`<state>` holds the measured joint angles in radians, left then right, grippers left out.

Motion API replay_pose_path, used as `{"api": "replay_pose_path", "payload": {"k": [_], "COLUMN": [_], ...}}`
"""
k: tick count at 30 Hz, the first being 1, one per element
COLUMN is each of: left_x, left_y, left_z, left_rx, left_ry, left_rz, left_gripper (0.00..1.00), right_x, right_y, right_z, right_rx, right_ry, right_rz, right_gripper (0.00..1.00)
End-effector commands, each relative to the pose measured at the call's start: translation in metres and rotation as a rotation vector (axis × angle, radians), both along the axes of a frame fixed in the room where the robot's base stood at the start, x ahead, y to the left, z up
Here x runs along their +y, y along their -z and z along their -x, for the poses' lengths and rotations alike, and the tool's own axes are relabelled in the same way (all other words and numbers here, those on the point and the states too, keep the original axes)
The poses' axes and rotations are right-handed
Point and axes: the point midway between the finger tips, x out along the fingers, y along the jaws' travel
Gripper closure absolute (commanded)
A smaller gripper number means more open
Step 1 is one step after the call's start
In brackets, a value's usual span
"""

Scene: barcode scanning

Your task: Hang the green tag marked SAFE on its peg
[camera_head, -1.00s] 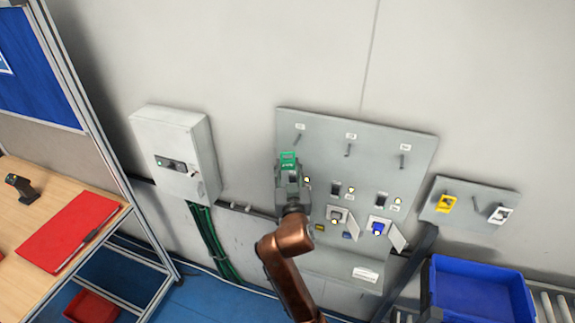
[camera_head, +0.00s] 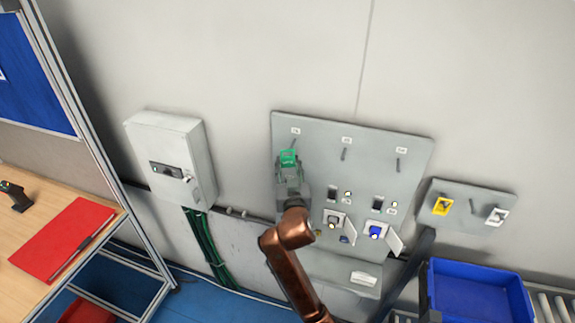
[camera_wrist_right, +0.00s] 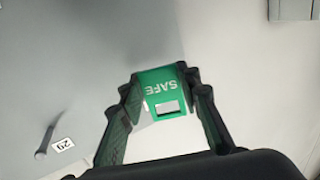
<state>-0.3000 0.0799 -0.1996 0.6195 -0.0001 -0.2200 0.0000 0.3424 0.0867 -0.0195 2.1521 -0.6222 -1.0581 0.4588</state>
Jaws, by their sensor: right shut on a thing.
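The green tag (camera_head: 289,158) marked SAFE is held in my right gripper (camera_head: 287,170), in front of the upper left of the grey board (camera_head: 390,140). In the right wrist view the tag (camera_wrist_right: 166,92) sits between the two fingertips, its lettering upside down and its slot visible. Three pegs stick out along the board's top under small labels: a left peg (camera_head: 293,143), a middle peg (camera_head: 343,154) and a right peg (camera_head: 397,167). The tag is just below the left peg in the picture. One peg (camera_wrist_right: 46,143) beside a numbered label shows in the wrist view, apart from the tag.
Lower on the board are switches and opened covers, one around a blue knob (camera_head: 376,232). A small side board (camera_head: 468,195) carries a yellow tag (camera_head: 442,206) and a white tag (camera_head: 496,216). A blue bin (camera_head: 475,295) stands below right; a grey cabinet (camera_head: 150,150) hangs left.

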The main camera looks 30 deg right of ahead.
Motion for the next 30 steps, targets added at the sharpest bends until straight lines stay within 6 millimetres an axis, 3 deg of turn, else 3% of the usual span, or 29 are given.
{"api": "replay_pose_path", "payload": {"k": [30], "left_x": [0.0], "left_y": [-0.0081], "left_z": [-0.0001], "left_rx": [0.0], "left_ry": [0.0], "left_rz": [0.0], "left_gripper": [1.0], "right_x": [-0.0028], "right_y": [-0.0009], "right_z": [-0.0017], "right_rx": [0.0], "right_ry": [0.001], "right_rz": [0.0], "right_gripper": [0.94]}}
